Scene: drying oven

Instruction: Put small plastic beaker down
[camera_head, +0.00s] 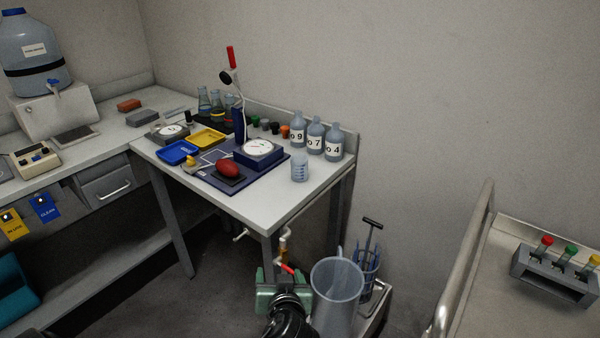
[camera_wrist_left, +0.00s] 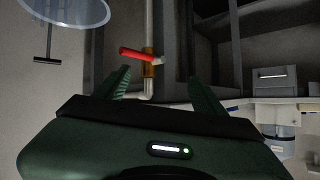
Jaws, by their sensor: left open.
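The small plastic beaker (camera_head: 300,168), clear with blue markings, stands upright on the white table (camera_head: 262,205), near its right front edge. My left gripper (camera_head: 284,273) is below and in front of that table, well apart from the beaker. In the left wrist view its two green fingers (camera_wrist_left: 160,90) are spread with nothing between them. A red-handled valve on a pipe (camera_wrist_left: 138,54) shows beyond the fingers. The small beaker is not seen in the left wrist view. My right gripper is not in view.
A large clear vessel (camera_head: 337,292) stands right of my left gripper, beside a blue rack (camera_head: 366,276). Numbered bottles (camera_head: 315,136), a dial scale (camera_head: 258,148) and a red oval object (camera_head: 228,169) occupy the table. The table's front right corner is clear.

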